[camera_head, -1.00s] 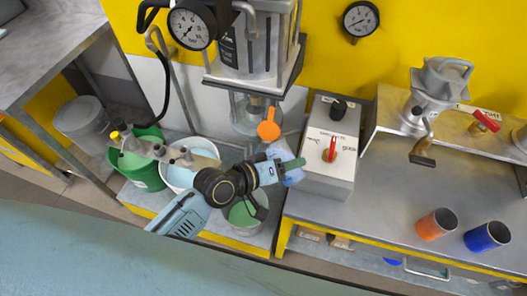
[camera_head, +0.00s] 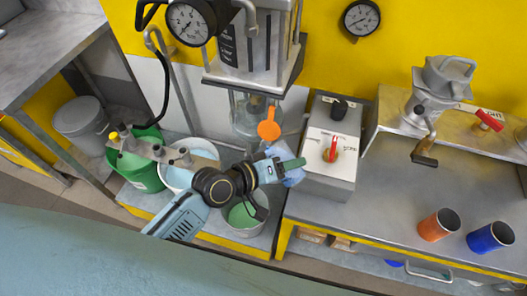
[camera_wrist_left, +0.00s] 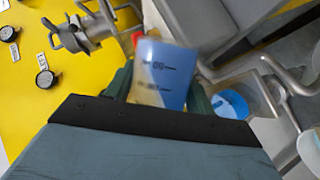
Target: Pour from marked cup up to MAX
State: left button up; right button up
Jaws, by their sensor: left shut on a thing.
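The marked cup shows in the left wrist view (camera_wrist_left: 163,72) as a see-through vessel with dark graduation marks and blue contents. The marks are too blurred to read. My left gripper (camera_wrist_left: 160,88) is shut on it, with a green finger on each side. In the head view the gripper (camera_head: 291,164) is over the bench at the centre, and only a pale blue part of the cup (camera_head: 294,178) shows beside its green finger. A clear glass vessel (camera_head: 244,113) sits under the machine, just above and left of the gripper. No MAX mark is readable. My right gripper is not in view.
A control box with a red switch (camera_head: 332,150) stands just right.

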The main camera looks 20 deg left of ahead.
pick_arm(q)
jog(key=shift+f+n+h+b, duration=0.2)
jog(key=shift+n+h+b, duration=0.25)
jog(key=shift+b, duration=0.65)
dwell(1.6)
jog(key=shift+r, duration=0.1)
dwell(0.5)
